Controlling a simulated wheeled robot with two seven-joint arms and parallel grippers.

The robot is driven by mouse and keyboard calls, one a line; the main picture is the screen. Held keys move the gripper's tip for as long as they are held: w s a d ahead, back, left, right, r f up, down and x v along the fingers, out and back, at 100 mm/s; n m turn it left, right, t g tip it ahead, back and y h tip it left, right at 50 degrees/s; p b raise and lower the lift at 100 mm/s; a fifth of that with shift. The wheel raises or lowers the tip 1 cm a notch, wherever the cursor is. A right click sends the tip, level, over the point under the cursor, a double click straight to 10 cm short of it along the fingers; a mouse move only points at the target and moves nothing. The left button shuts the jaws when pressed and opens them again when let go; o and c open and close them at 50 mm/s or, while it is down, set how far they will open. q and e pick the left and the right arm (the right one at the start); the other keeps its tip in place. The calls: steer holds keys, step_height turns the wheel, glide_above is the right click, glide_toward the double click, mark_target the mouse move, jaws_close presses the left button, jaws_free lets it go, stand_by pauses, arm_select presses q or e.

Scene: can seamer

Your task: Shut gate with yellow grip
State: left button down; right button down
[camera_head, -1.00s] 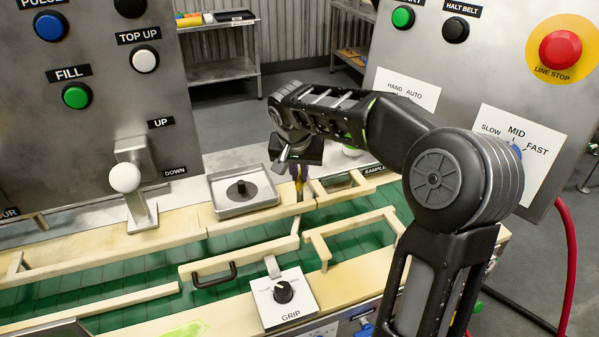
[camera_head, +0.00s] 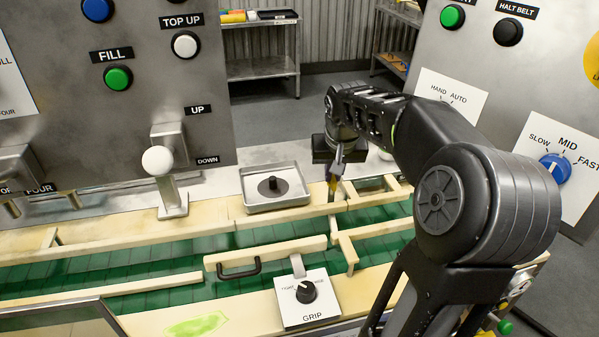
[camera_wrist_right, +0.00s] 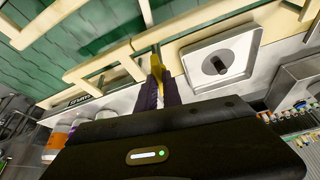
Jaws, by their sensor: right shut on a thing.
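A small yellow grip (camera_wrist_right: 157,63) sits between the fingers of my right gripper (camera_wrist_right: 158,88) in the wrist view, at the pale wooden rail beside the green belt. In the head view my right gripper (camera_head: 336,172) is shut there, just right of the square metal tray, pointing down. A pale wooden bar (camera_head: 333,226) runs from near the grip across the belt towards the front; its join to the grip is partly hidden by the fingers. My left gripper is not in view.
A square metal tray (camera_head: 289,203) with a dark knob lies behind the rail. A wooden bar with a black handle (camera_head: 240,270) lies along the belt, left of the GRIP dial (camera_head: 306,291). A white-knobbed lever (camera_head: 158,162) stands left. Control panels flank the belt.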

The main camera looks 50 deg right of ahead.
steer(key=shift+n+t+y, duration=0.3)
steer(key=shift+n+y, duration=0.1)
steer(key=shift+n, duration=0.7)
steer(key=c, duration=1.5)
jaws_free()
steer(key=shift+s+r, duration=0.1)
steer(key=b+v, duration=0.1)
steer(key=v, duration=0.6)
steer(key=shift+r, duration=0.3)
steer(key=shift+a, duration=0.1)
